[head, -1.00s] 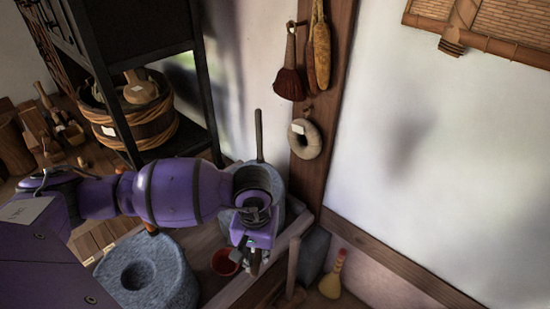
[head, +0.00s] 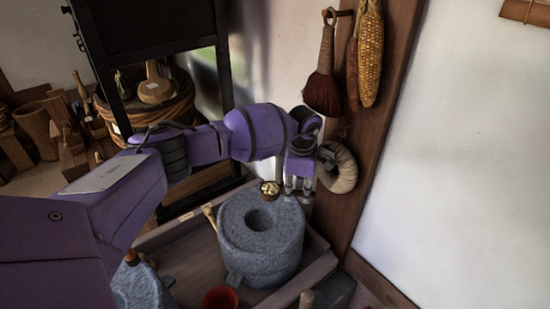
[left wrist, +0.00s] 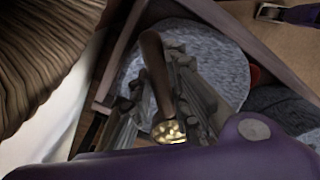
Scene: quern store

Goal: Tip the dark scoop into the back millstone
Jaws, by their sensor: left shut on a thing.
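The dark scoop has a small round bowl (head: 269,188) full of pale yellow grain, seemingly about level. In the left wrist view its dark brown handle (left wrist: 153,62) runs between the fingers, with the grain-filled bowl (left wrist: 169,131) below. My left gripper (head: 297,186) is shut on the scoop; its fingers hide part of the handle. The back millstone (head: 258,258) is a grey stone drum with a hole in its top. The bowl shows against its far rim, beyond the hole; its exact height is unclear. The stone (left wrist: 226,58) fills the wrist view's middle. My right gripper is not in view.
A wooden tray (head: 318,268) surrounds the back millstone. The front millstone (head: 140,287) and a red cup (head: 220,299) are nearer, partly cut off. A straw ring (head: 339,170) hangs on the post (head: 388,145) close beside my left gripper.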

